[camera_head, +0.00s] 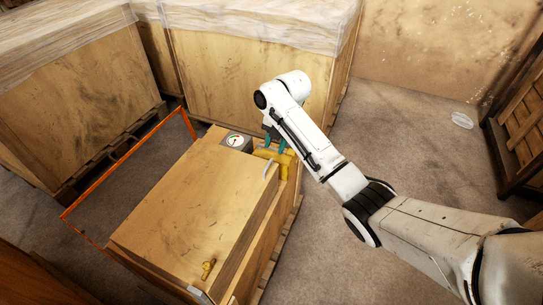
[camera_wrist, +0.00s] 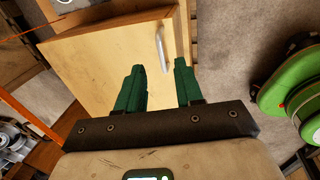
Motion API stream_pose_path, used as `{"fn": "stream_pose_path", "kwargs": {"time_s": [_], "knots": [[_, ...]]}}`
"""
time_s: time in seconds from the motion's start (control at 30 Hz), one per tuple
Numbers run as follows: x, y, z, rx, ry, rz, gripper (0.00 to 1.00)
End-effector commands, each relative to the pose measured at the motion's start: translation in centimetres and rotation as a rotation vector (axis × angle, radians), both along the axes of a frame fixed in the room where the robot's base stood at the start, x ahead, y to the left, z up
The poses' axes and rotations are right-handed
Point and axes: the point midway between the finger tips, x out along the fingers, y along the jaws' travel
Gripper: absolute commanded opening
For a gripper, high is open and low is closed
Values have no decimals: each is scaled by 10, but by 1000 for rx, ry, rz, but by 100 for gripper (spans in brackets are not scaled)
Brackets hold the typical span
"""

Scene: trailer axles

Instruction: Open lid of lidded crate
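In the wrist view the lid (camera_wrist: 105,65) fills the upper middle, and the silver bar handle (camera_wrist: 162,48) lies just beyond and between my fingers. My gripper (camera_head: 274,138) is over the far right corner, its green fingers partly hidden by the arm. In the wrist view my gripper (camera_wrist: 158,75) is open, with nothing between its fingers; I cannot tell whether they touch the lid.
A dial gauge (camera_head: 235,141) and a yellow fitting (camera_head: 284,160) are by the crate's far corner. A small brass fitting (camera_head: 208,268) lies on the lid's near end. Large wrapped crates (camera_head: 250,75) stand behind. An orange frame (camera_head: 92,200) runs along the left.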

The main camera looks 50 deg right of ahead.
Motion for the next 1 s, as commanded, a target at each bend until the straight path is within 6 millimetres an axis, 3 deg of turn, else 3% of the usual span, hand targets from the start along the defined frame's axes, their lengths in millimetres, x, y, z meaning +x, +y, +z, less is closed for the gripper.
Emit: {"fn": "stream_pose_path", "kwargs": {"time_s": [0.2, 0.4, 0.8, 1.0], "knots": [[6, 3, -40, 0, 2, -1, 36], [11, 4, -61, 0, 0, -1, 36], [12, 5, -67, 0, -1, -1, 36], [12, 5, -67, 0, -1, -1, 17]]}}
